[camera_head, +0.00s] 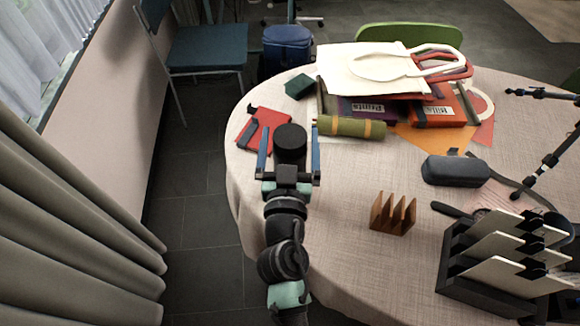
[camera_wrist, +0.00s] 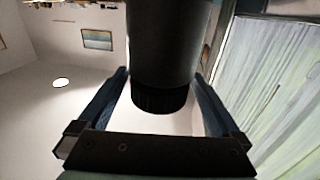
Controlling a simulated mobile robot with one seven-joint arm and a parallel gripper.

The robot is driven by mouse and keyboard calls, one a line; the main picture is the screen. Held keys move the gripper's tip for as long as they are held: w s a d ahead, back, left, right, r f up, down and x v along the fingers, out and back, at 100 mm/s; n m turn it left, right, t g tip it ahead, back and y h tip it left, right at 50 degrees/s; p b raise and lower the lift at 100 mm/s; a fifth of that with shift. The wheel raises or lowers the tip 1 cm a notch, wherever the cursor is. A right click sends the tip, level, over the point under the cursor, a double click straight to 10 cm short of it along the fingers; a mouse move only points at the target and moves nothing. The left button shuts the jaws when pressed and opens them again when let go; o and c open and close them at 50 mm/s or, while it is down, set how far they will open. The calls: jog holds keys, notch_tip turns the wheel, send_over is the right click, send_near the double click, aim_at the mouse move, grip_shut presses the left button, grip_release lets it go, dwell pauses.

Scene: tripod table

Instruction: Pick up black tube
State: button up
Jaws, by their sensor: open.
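The black tube (camera_head: 290,138) is a dark cylinder near the left edge of the table, beside a red notebook. In the head view, my gripper (camera_head: 290,148) is open, with one blue finger on each side of the tube. In the wrist view, the tube (camera_wrist: 163,45) fills the upper middle, between the two open fingers of my gripper (camera_wrist: 161,80). Its ribbed end faces the gripper's palm. A gap shows between that end and the palm. Whether the fingers touch the tube's sides is unclear.
The red notebook (camera_head: 268,122) lies beside the tube. An olive roll (camera_head: 350,127) and stacked bags (camera_head: 370,72) lie beyond to the right. A brown wooden rack (camera_head: 393,212), a dark case (camera_head: 455,171) and a black file rack (camera_head: 470,290) stand right. Bare tablecloth (camera_head: 340,230) lies around the wooden rack.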

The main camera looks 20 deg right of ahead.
grip_shut()
dwell(0.6)
